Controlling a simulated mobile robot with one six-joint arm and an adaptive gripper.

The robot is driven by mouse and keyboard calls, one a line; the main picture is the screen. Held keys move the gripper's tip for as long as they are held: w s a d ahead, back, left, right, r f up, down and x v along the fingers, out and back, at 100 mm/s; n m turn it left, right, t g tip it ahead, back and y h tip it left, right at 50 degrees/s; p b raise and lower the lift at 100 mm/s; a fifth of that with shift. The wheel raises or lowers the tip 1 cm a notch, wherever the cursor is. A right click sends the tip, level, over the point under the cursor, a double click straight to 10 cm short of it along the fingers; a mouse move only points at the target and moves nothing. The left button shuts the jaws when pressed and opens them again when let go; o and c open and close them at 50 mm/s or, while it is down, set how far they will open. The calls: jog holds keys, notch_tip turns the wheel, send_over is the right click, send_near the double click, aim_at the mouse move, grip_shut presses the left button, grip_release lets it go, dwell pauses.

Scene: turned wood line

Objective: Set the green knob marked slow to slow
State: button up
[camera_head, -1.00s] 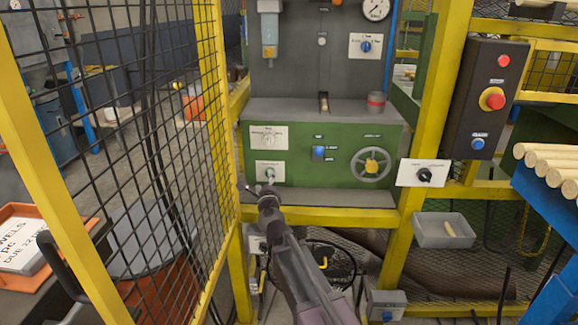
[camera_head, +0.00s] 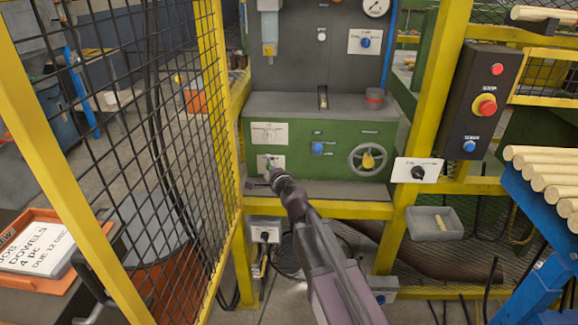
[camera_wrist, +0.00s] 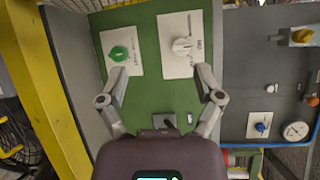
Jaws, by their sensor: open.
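The green knob (camera_wrist: 118,54) sits on a white plate (camera_wrist: 121,71) on the green machine panel in the wrist view. In the head view the plate (camera_head: 264,161) shows at the panel's lower left, with the knob partly behind my gripper. My gripper (camera_wrist: 160,84) is open and empty, its two fingers spread in front of the panel. The knob lies ahead of the left finger in the wrist view, apart from it. The plate's lettering is too small to read, so the knob's setting cannot be told.
A blue switch (camera_head: 317,148) and a handwheel (camera_head: 368,159) are further right on the panel. Yellow mesh fencing (camera_head: 218,120) stands close on the left. A control box (camera_head: 483,100) hangs at right.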

jog(key=s+d+r+n+g+p, duration=0.3)
jog(key=s+d+n+g+p, duration=0.3)
jog(key=p, duration=0.5)
jog(key=s+d+n, duration=0.1)
jog(key=n, duration=0.1)
jog(key=shift+r+n+h, duration=0.2)
jog(key=shift+n+h, duration=0.1)
jog(key=shift+s+f, duration=0.1)
dwell(0.4)
jog(key=s+d+f+n+g+h, duration=0.2)
jog(key=s+d+f+g+h, duration=0.1)
jog(key=s+d, duration=0.5)
jog(key=s+d+f+n+g+h, duration=0.3)
jog(key=s+d+f+g+h, duration=0.1)
jog(key=s+d, duration=0.5)
jog(key=shift+d+f+g, duration=0.45)
jog(key=shift+d+g, duration=0.55)
jog(key=shift+d, duration=0.1)
jog(key=shift+w, duration=0.1)
jog(key=shift+c, duration=1.9)
jog(key=shift+a, duration=0.1)
